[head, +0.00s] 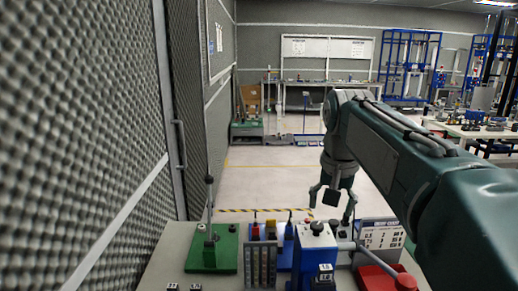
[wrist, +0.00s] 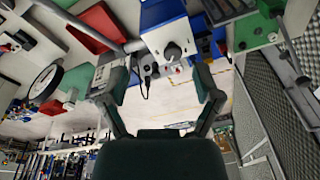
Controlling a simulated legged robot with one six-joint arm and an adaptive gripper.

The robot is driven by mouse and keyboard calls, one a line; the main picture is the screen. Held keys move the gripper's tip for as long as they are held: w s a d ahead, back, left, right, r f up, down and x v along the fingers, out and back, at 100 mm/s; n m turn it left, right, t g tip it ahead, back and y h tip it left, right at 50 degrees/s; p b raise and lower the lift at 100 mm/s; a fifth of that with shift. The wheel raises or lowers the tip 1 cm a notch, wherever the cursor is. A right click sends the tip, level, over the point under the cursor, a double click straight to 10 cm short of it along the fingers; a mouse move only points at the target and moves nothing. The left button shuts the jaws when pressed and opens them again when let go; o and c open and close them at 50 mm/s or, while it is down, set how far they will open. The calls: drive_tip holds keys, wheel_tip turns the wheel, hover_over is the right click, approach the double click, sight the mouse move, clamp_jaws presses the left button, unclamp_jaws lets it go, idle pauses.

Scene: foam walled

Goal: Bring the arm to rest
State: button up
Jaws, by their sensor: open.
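My gripper (head: 331,211) hangs from my green arm, pointing down, above the far edge of a workbench in the head view. Its two fingers are spread apart and nothing is between them. In the wrist view the spread fingers of my gripper (wrist: 162,82) also show, with benchtop equipment beyond them. The arm reaches forward from the right side of the head view and bends down at its far end.
The workbench (head: 165,265) holds a green base with an upright lever (head: 211,245), a blue-and-white box (head: 316,244), a grey slotted rack (head: 260,264) and a red tray (head: 375,278). A foam-covered wall (head: 70,120) stands close at left. Open floor (head: 265,185) lies beyond.

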drive_tip(key=s+f+n+t, duration=0.2)
drive_tip(key=s+f, duration=0.5)
drive_tip(key=s, duration=0.2)
drive_tip(key=s+f+n+t, duration=0.1)
drive_tip(key=s+f+n, duration=0.1)
drive_tip(key=s+f, duration=0.4)
drive_tip(key=s, duration=0.4)
drive_tip(key=shift+s+f+t, duration=0.25)
drive_tip(key=shift+f+t, duration=0.15)
idle(0.5)
